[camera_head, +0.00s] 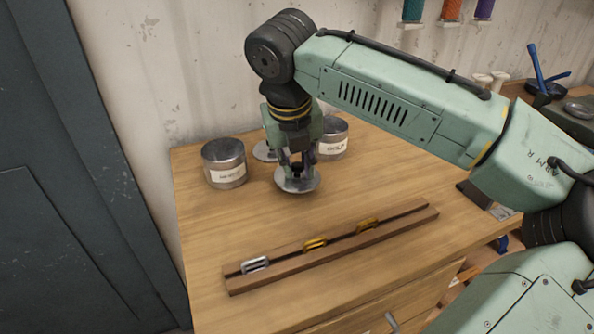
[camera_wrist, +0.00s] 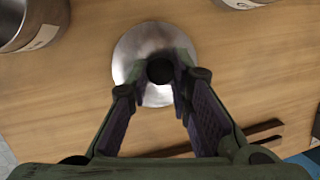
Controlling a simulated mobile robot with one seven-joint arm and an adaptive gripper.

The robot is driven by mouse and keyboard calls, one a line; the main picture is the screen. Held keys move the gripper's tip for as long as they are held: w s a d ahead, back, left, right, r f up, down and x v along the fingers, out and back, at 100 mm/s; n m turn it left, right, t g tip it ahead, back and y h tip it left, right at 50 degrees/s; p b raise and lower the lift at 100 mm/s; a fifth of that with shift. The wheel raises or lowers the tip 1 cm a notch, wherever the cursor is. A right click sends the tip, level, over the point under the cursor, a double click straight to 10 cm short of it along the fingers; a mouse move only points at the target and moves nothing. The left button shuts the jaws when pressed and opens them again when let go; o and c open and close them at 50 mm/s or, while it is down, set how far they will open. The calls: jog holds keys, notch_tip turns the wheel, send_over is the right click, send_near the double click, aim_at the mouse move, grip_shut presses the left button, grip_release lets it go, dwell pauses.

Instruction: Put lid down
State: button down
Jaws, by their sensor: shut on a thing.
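A round, shiny metal lid (camera_head: 297,184) with a dark knob is under my gripper (camera_head: 297,168), at the middle of the wooden tabletop. My gripper points down and is shut on the lid's knob. In the wrist view the lid (camera_wrist: 141,41) lies between and beyond the fingertips (camera_wrist: 160,76), which sit on both sides of the black knob. The lid looks level and low over the table; I cannot tell if it touches the wood. A labelled metal can (camera_head: 225,171) stands to the left, and another labelled can (camera_head: 333,142) stands behind to the right.
Another round metal piece (camera_head: 262,153) sits between the cans, partly hidden by my gripper. A wooden rack (camera_head: 340,238) with silver and gold buckles lies in front. The wooden tabletop (camera_head: 215,225) is bare at the front left. A dark cabinet (camera_head: 70,200) stands left.

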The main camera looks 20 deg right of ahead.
notch_tip(320, 180, down, 2)
jog(key=shift+f, duration=0.1)
jog(key=c, duration=1.4)
grip_release()
jog(key=shift+c, duration=0.2)
jog(key=v, duration=1.2)
jog(key=shift+b, duration=0.4)
